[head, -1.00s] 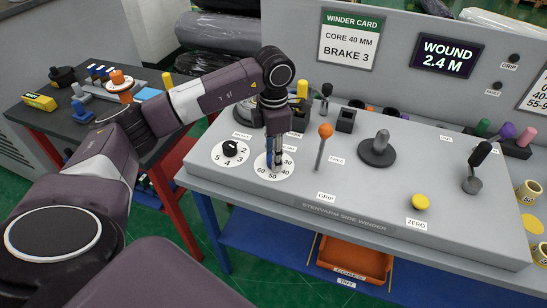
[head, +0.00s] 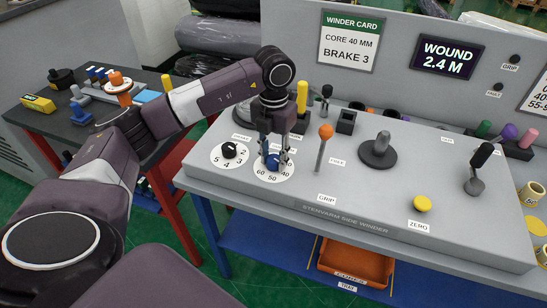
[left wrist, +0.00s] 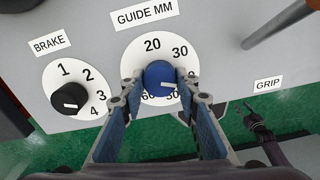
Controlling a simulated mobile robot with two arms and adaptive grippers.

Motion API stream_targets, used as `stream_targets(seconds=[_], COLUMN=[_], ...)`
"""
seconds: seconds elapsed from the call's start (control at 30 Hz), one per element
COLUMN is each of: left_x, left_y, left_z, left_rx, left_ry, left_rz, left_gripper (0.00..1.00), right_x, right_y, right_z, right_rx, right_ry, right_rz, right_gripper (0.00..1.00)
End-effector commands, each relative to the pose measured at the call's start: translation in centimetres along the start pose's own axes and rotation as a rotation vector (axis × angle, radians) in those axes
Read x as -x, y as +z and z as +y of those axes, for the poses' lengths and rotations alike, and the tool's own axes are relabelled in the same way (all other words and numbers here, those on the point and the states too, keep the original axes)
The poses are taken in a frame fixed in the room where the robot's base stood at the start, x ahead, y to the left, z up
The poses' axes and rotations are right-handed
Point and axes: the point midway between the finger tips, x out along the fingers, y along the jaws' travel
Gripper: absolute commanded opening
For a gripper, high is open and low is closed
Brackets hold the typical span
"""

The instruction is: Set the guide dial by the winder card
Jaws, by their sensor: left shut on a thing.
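The guide dial is a blue knob (head: 273,161) on a round white scale; it also shows in the left wrist view (left wrist: 159,76). Its white mark points right, toward a part of the scale hidden by a finger. My left gripper (head: 273,158) is shut on this knob, one finger on each side. The winder card (head: 349,42) reads core 40 mm, brake 3. A dark gripper, seemingly my right one (left wrist: 245,109), shows small at the right of the left wrist view; its jaws are unclear.
The black brake knob (head: 229,149) sits close left of the guide dial. An orange-topped lever (head: 325,132) stands close to its right. Farther right are a grey spindle (head: 379,148), the yellow zero button (head: 422,204) and a black-handled lever (head: 478,165).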

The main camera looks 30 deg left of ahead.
Motion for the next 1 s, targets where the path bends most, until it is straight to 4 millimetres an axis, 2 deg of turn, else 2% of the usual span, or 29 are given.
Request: stream_targets(seconds=[0.57,0.6,0.73,1.0], left_x=[0.27,0.27,0.21,0.14], left_y=[0.22,0.22,0.17,0.08], left_z=[0.05,0.05,0.04,0.02], left_rx=[0.033,0.033,0.033,0.031], left_ry=[0.0,0.0,0.0,0.0], left_rz=[-0.008,-0.008,-0.006,-0.003], left_gripper=[0.05,0.33,0.47,0.47], right_x=[-0.01,0.0,-0.01,-0.02], right_y=[0.04,0.04,0.04,0.2], right_z=[0.05,0.05,0.05,0.43], right_rx=[0.0,0.0,-0.001,0.002], right_ry=[0.001,0.001,0.001,0.005], right_rz=[0.0,0.0,0.0,-0.002], right_gripper=[0.38,0.38,0.38,0.38])
